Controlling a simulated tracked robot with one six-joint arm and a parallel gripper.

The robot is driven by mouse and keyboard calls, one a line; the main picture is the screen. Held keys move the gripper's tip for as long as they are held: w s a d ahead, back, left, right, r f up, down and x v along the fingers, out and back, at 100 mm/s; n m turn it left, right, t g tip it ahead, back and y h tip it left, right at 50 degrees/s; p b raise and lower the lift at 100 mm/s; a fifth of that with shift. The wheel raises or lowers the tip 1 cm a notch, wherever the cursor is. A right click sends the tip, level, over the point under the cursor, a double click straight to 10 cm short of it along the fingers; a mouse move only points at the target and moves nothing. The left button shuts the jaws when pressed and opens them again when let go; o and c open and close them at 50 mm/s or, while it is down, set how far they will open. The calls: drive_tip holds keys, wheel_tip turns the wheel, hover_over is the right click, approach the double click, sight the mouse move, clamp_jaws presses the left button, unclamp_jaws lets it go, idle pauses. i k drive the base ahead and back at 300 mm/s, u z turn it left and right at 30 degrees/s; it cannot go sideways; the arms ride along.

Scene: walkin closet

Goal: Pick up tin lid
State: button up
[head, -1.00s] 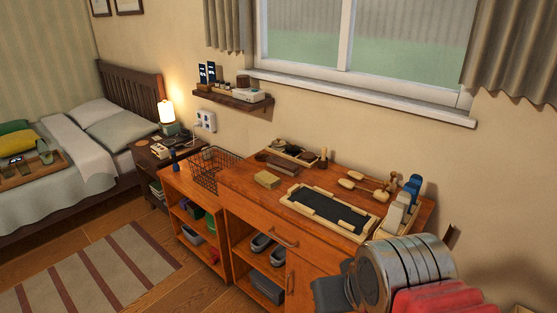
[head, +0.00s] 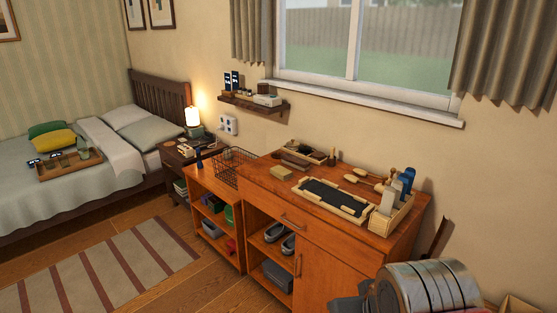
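I cannot make out a tin lid for certain at this size. The wooden dresser top (head: 262,180) holds shoe-care items. A small tray (head: 318,160) at its back holds small dark things too small to tell apart. A shallow wooden frame with a dark mat (head: 334,196) lies at the front right of the top. Part of my arm, a ribbed metal cylinder, shows at the bottom right, in front of the dresser. My gripper's fingertips are not in view.
A tan block (head: 284,175), wooden-handled brushes (head: 362,178) and a caddy of bottles (head: 394,205) stand on the dresser. A wire basket (head: 232,167) sits on the lower cabinet to the left. Striped rug (head: 108,268) and open floor lie at the left.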

sight(277, 155)
drive_tip(key=u, duration=0.45)
drive_tip(key=i, duration=0.95)
drive_tip(key=u, duration=0.6)
drive_tip(key=i, duration=1.95)
drive_tip(key=z, duration=0.6)
